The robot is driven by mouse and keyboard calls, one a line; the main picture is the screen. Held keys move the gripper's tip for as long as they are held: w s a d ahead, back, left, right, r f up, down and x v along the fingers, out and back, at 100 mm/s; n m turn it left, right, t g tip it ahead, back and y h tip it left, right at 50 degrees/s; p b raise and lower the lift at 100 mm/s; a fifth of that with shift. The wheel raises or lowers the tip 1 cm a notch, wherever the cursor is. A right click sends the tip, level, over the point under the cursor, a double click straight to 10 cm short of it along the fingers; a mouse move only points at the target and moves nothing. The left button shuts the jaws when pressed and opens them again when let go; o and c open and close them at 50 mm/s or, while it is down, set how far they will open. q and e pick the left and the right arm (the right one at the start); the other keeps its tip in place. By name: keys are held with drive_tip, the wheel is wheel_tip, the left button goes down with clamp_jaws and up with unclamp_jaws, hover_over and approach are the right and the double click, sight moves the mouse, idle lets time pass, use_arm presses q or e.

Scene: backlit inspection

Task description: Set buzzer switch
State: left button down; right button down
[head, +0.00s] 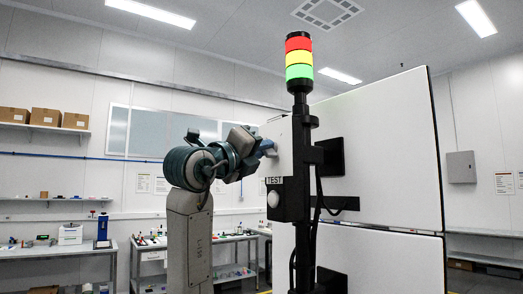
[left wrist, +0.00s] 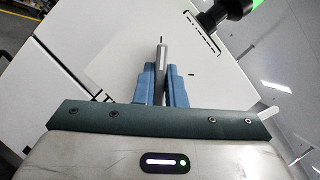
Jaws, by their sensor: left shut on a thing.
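My left gripper (head: 267,149) reaches the white face beside the signal tower (head: 299,100). In the left wrist view its blue fingers (left wrist: 164,84) are shut on an upright grey bar, which looks like the buzzer switch's handle (left wrist: 162,58). The bar's upper end points close to a short dark mark (left wrist: 161,39) on the white panel. A second dark mark (left wrist: 191,72) lies to its right. The fingers hide the bar's lower part. In the head view the gripper hides the switch. My right gripper is not in view.
The tower's red, yellow and green sections stand on a black pole. A black box labelled TEST (head: 287,199) with a pale button is close to the gripper's right. A large white panel (head: 385,140) stands behind. Workbenches (head: 66,247) line the left wall.

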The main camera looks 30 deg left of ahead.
use_arm(q)
drive_tip(key=shift+n, duration=0.3)
drive_tip(key=c, duration=1.5)
unclamp_jaws()
drive_tip(key=b+v, duration=0.5)
drive_tip(key=v, duration=0.5)
drive_tip(key=shift+s, duration=0.4)
drive_tip(key=shift+d+f, duration=0.1)
drive_tip(key=shift+f, duration=0.05)
